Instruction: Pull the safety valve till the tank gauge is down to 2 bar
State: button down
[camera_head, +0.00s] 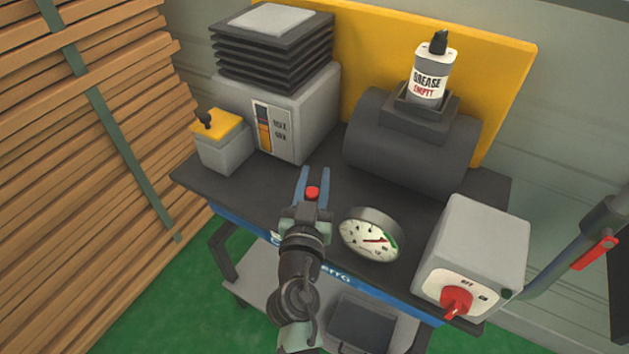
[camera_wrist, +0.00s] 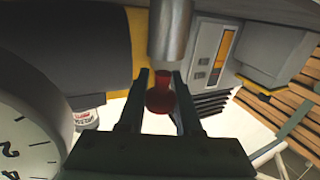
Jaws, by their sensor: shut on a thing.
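The safety valve's red knob (camera_head: 312,192) sits between the fingers of my gripper (camera_head: 313,174). In the wrist view the red knob (camera_wrist: 160,97) hangs below a grey metal cylinder (camera_wrist: 170,30), and my gripper (camera_wrist: 159,76) is shut on it from both sides. The tank gauge (camera_head: 370,236) is a round white dial just right of my gripper, with a red needle pointing right toward a green band; its exact reading is too small to tell. Part of the gauge (camera_wrist: 27,130) shows at the left of the wrist view, without its needle.
A black bench top (camera_head: 260,196) carries a grey machine (camera_head: 315,112), a yellow-lidded box (camera_head: 226,150), a dark cylindrical tank (camera_head: 395,150) and a grease container (camera_head: 433,72). A grey switch box (camera_head: 485,240) with a red knob stands right of the gauge. Stacked planks (camera_head: 80,180) stand left.

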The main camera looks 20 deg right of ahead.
jog(key=shift+r, duration=0.15)
jog(key=c, duration=0.6)
grip_release()
jog(key=shift+b+v, duration=1.6)
jog(key=shift+v, duration=4.9)
